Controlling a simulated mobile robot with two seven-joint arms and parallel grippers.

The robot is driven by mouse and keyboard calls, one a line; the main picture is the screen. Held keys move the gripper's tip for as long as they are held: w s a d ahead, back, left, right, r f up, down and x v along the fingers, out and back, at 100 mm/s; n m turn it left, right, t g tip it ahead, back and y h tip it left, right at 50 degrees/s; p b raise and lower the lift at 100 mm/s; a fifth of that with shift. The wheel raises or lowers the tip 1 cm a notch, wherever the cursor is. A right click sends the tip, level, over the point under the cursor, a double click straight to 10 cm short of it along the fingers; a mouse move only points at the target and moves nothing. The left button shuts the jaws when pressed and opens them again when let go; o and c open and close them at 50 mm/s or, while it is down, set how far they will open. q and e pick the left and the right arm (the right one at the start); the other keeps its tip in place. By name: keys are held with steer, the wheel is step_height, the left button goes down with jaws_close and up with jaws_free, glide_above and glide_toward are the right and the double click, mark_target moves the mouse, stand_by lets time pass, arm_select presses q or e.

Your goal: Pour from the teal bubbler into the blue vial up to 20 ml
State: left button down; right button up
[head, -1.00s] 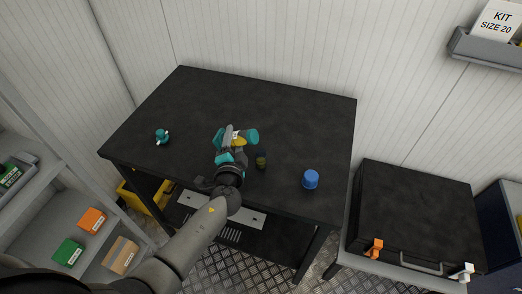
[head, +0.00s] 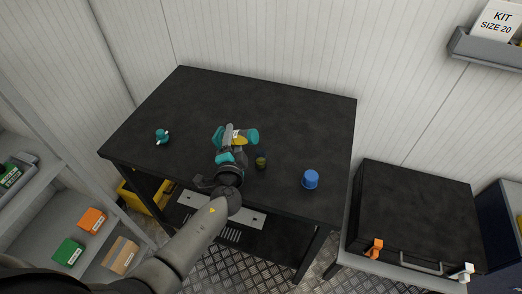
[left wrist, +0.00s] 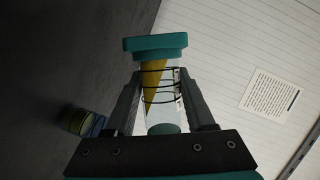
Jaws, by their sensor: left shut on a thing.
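The teal bubbler (head: 251,136) is a clear cylinder with teal ends and yellow liquid inside. My left gripper (head: 233,142) is shut on it and holds it tilted, nearly on its side, above the table. In the left wrist view the bubbler (left wrist: 156,48) sits between both fingers (left wrist: 162,95), its yellow liquid lying slanted towards the far teal end. The small blue vial (head: 261,163) stands on the table just right of the gripper; in the left wrist view it (left wrist: 83,122) shows a blue band and a yellowish part. Its fill level cannot be read. My right gripper is not in view.
A blue cap (head: 310,179) stands near the front right of the black table (head: 290,115). A teal stopper (head: 162,137) lies at the left. The table's back is clear. A black case (head: 415,215) stands to the right, shelves with boxes to the left.

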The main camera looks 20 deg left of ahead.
arm_select(q)
steer(key=shift+r+m, duration=0.45)
steer(key=shift+m, duration=0.05)
stand_by(1.4)
steer(key=shift+d+r+m+t+y, duration=0.15)
steer(key=shift+r+m+t+y, duration=0.35)
steer(key=shift+m, duration=0.4)
stand_by(1.8)
step_height(320, 180, down, 3)
steer(key=n, duration=0.2)
steer(key=n+g+h, duration=0.1)
steer(key=shift+r+n, duration=0.2)
steer(key=shift+n, duration=0.2)
steer(key=shift+d+f+n+g+h, duration=0.3)
steer(key=shift+f+n+g+h, duration=0.25)
steer(key=shift+f+n, duration=0.45)
steer(key=shift+n+h, duration=0.45)
steer(key=shift+n, duration=0.25)
steer(key=shift+a+n+g+h, duration=0.25)
steer(key=shift+a+n+h, duration=0.45)
steer(key=shift+n, duration=0.5)
steer(key=shift+a+f+n+h, duration=0.25)
steer(key=shift+n+h, duration=0.1)
steer(key=shift+n, duration=0.3)
steer(key=shift+a+f+n+h, duration=0.1)
steer(key=shift+a+n+h, duration=0.2)
steer(key=shift+n, duration=0.35)
